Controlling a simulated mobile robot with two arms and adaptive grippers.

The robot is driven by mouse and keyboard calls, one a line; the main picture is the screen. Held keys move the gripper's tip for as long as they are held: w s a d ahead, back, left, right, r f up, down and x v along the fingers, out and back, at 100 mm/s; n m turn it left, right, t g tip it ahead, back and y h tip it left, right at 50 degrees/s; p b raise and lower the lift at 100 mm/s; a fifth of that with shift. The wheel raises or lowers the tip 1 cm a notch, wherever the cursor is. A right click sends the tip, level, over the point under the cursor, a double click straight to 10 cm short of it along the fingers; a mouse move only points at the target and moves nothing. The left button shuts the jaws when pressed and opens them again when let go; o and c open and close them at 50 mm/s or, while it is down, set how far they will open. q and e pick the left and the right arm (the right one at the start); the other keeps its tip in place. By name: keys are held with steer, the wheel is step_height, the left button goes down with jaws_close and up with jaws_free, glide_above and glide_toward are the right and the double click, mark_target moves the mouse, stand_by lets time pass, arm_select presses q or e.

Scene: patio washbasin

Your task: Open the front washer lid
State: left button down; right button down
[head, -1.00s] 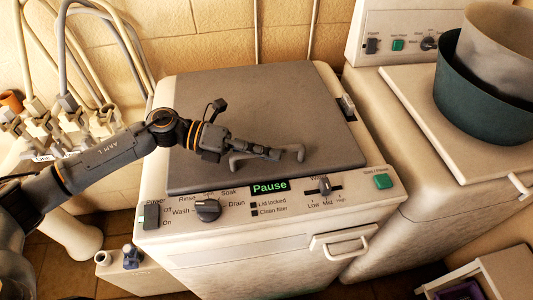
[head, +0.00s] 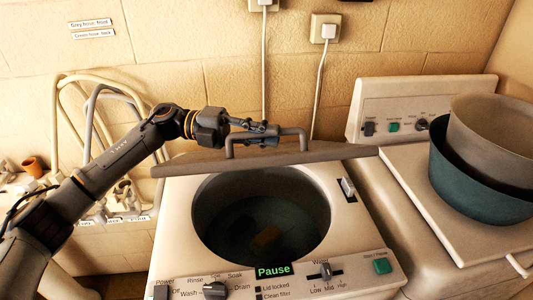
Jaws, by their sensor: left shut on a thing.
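The front washer (head: 330,218) stands in the middle of the head view, its round dark drum opening uncovered. Some items that I cannot make out lie inside the drum. Its grey lid (head: 200,162) is raised and seen nearly edge-on above the back of the opening. My left gripper (head: 272,137) is shut on the lid handle (head: 303,140), a grey bar on the lid. The panel display (head: 273,270) reads "Pause". My right gripper is not in view.
A second washer (head: 400,180) stands to the right, with a teal tub (head: 470,185) and a beige tub (head: 495,135) nested on its lid. Taps and hoses (head: 95,110) are at the left. Two plugged sockets (head: 325,28) are on the wall behind.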

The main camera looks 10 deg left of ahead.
arm_select(q)
steer(key=shift+w+a+r, duration=0.1)
steer(key=shift+w+r, duration=0.2)
steer(key=c, duration=1.3)
jaws_free()
steer(key=shift+f, duration=0.1)
steer(key=shift+c, duration=0.2)
steer(key=a, duration=0.7)
steer(key=w+a, duration=0.1)
steer(key=a, duration=0.3)
steer(key=shift+a, duration=0.3)
steer(key=shift+s+a, duration=0.1)
steer(key=shift+a, duration=0.05)
steer(key=shift+c, duration=0.4)
